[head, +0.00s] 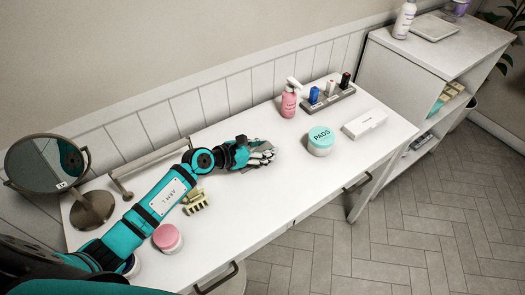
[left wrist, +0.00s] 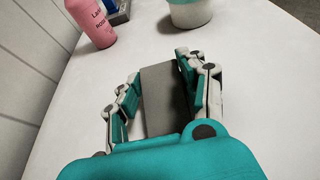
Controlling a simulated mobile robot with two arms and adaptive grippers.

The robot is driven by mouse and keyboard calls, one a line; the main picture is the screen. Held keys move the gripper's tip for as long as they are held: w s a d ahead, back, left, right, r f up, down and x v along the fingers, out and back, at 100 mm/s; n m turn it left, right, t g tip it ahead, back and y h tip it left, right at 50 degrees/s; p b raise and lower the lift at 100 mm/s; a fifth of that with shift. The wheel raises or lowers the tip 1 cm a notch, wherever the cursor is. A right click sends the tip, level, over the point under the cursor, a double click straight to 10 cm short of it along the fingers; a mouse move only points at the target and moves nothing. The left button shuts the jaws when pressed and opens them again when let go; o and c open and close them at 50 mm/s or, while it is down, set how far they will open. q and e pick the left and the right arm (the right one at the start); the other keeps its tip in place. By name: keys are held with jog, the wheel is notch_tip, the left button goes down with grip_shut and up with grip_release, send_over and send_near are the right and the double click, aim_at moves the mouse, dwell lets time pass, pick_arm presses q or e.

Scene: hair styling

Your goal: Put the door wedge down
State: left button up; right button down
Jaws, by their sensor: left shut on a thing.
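My left gripper (head: 262,158) reaches over the middle of the white table. Its fingers are closed on the grey door wedge (left wrist: 167,98), which lies between the two finger sets in the left wrist view. In the head view the wedge is mostly hidden by the fingers. It is close to the tabletop; I cannot tell whether it touches. My right gripper is not in view.
A pink pump bottle (head: 289,100), a pads jar (head: 321,142), a white box (head: 364,124) and a rack of small bottles (head: 328,102) stand beyond the gripper. A mirror (head: 92,205), hair claw (head: 195,202) and pink-lidded jar (head: 168,239) stand near my arm. Table (head: 255,205) in front is clear.

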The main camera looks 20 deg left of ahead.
pick_arm(q)
jog(key=shift+r, duration=0.65)
notch_tip(320, 180, up, 2)
jog(key=shift+r+p, duration=0.15)
jog(key=shift+p, duration=0.15)
jog(key=s+d, duration=0.1)
jog(key=s, duration=0.4)
jog(key=s+d+r, duration=0.1)
jog(key=s, duration=0.4)
jog(key=s+d, duration=0.2)
jog(key=s, duration=0.3)
jog(key=shift+s+d+r+p, duration=0.1)
jog(key=shift+s+r+p, duration=0.15)
jog(key=shift+p, duration=0.1)
jog(key=s+a+r+m+g+h, duration=0.2)
jog(key=a+r, duration=0.4)
jog(key=r, duration=0.5)
jog(key=shift+r+m+g+h, duration=0.4)
jog(key=shift+m+g, duration=0.1)
jog(key=shift+m, duration=0.1)
